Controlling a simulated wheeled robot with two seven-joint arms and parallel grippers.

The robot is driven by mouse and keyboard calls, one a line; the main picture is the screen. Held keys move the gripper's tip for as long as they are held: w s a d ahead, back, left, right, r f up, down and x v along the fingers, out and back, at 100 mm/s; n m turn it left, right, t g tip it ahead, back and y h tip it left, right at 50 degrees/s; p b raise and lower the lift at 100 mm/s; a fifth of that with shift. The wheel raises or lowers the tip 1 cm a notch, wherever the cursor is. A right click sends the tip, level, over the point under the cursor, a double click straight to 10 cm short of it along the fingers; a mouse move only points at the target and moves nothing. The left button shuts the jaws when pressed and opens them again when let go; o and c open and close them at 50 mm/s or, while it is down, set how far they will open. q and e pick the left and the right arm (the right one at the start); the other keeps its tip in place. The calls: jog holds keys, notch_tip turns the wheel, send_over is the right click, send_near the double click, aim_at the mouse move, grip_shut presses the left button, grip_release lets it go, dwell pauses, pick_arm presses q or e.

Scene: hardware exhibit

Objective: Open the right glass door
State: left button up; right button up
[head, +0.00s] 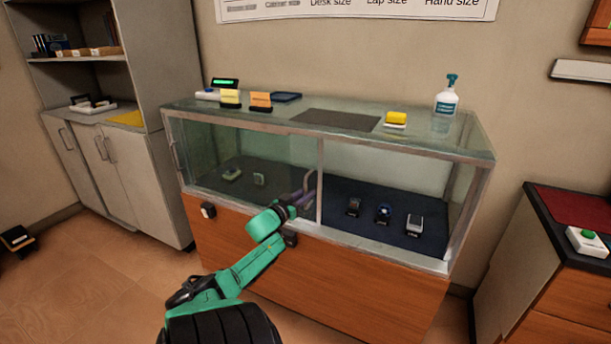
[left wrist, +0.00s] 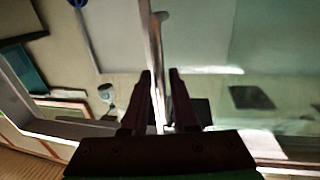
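The display case has a glass front split by an upright metal bar (head: 320,180). The left half (head: 225,160) looks greenish behind glass, with a handle (head: 174,155) at its left edge. The right half looks clearer, and no tinted pane shows across it. I cannot tell for certain where the right glass door sits. My left gripper (head: 303,190) is at the front, just left of the upright bar. In the left wrist view its two fingers (left wrist: 161,95) stand apart, with a metal bar (left wrist: 155,50) running between them; contact is unclear. My right gripper is out of view.
Several small devices stand on a dark blue mat (head: 340,222) in the right half. A grey cabinet (head: 120,175) stands left, a red-topped cabinet (head: 560,206) right. Floor shows at left.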

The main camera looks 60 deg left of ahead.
pick_arm(q)
jog(key=p+v, duration=0.3)
jog(key=v, duration=1.1)
jog(key=shift+s+d, duration=0.2)
jog(key=shift+s, duration=0.05)
